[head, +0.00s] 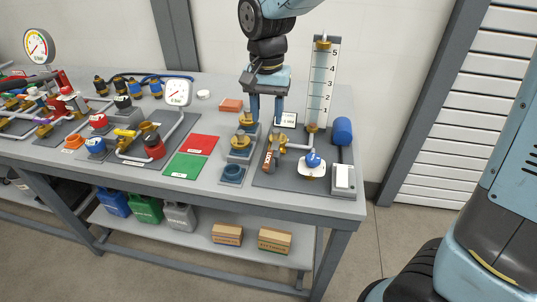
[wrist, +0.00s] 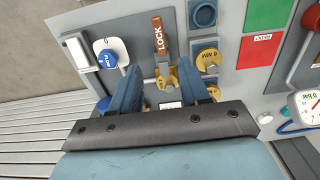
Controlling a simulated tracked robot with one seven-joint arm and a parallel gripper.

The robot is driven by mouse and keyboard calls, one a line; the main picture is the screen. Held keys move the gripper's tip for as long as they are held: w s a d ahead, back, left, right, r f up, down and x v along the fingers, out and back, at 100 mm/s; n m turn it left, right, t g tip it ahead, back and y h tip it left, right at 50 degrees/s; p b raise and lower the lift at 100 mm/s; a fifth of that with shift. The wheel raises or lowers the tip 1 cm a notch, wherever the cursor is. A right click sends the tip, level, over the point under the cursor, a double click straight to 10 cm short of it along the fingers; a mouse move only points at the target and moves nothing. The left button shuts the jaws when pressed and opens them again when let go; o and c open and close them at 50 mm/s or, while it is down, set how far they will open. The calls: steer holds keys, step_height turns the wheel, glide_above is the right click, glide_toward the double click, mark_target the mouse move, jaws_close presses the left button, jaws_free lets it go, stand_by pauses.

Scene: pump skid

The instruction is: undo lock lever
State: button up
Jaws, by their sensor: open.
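The lock lever (wrist: 158,36) is a brown handle with a white LOCK label, on a brass valve fitting (wrist: 166,79). In the wrist view it points away from my gripper, toward the top edge. In the head view the lever (head: 267,160) hangs toward the table's front on the grey panel at the right end. My gripper (head: 267,117) points down above the back of the fitting and is open. In the wrist view the brass fitting shows between my gripper's blue fingertips (wrist: 160,76). I cannot tell whether they touch it.
A blue knob (head: 312,160) on a white plate and a white switch box (head: 343,178) are right of the lever. Brass size blocks (head: 240,141) stand to its left. A tall graduated gauge (head: 321,85) rises just behind. Red and green mats (head: 184,165) lie farther left.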

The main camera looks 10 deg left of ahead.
mark_target(269, 159)
step_height(269, 159, down, 13)
steer(key=shift+f, duration=0.2)
stand_by(0.3)
jaws_close()
steer(key=shift+d, duration=0.2)
